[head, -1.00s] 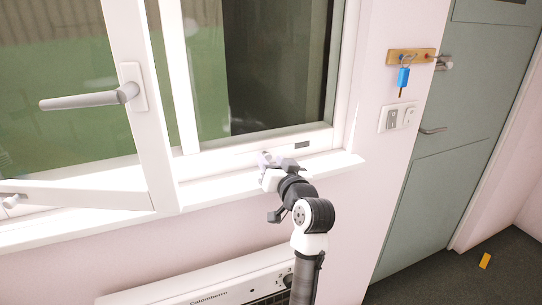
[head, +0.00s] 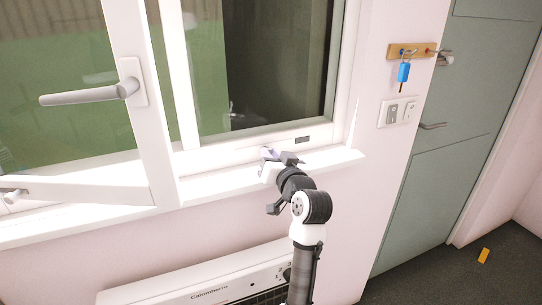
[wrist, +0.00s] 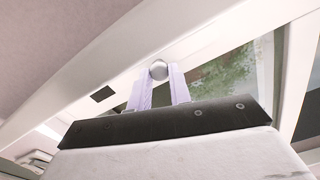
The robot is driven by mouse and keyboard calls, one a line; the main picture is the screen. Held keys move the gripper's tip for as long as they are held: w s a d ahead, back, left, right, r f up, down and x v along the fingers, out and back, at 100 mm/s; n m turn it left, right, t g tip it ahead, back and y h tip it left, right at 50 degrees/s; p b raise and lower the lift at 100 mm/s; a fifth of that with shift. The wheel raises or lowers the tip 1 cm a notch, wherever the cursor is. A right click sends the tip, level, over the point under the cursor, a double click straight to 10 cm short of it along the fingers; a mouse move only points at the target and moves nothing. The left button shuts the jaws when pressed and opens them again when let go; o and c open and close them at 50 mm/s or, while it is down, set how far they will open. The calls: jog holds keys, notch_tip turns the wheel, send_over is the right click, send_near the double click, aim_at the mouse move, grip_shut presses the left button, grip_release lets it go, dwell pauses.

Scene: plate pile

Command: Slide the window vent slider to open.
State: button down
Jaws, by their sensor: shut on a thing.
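The vent slider knob (wrist: 158,70) is a small round silver ball on the white lower window frame, seen in the wrist view. My gripper (wrist: 159,78) has its two pale lavender fingers on either side of the knob, shut on it. In the head view my gripper (head: 270,154) is at the lower window frame (head: 230,152), just above the sill, and hides the knob. A dark rectangular slot (head: 303,139) lies in the frame a little to the right of the fingers. The slot also shows in the wrist view (wrist: 103,93).
A hinged window sash with a grey handle (head: 90,93) stands open at the left. The white sill (head: 330,160) runs below my gripper. A heater (head: 200,285) is on the wall below. A key rack (head: 412,50), switches (head: 398,112) and a green door (head: 455,100) are at the right.

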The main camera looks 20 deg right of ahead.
aim_at(282, 142)
jog(key=d+b, duration=0.1)
jog(key=d, duration=0.3)
jog(key=shift+d+b, duration=0.3)
jog(key=shift+d+r, duration=0.1)
jog(key=shift+d, duration=0.2)
jog(key=c, duration=1.3)
grip_release()
jog(key=shift+d, duration=0.15)
jog(key=shift+o, duration=0.2)
jog(key=s+b, duration=0.4)
jog(key=s, duration=0.9)
jog(key=shift+s+d, duration=0.15)
jog(key=shift+s, duration=0.2)
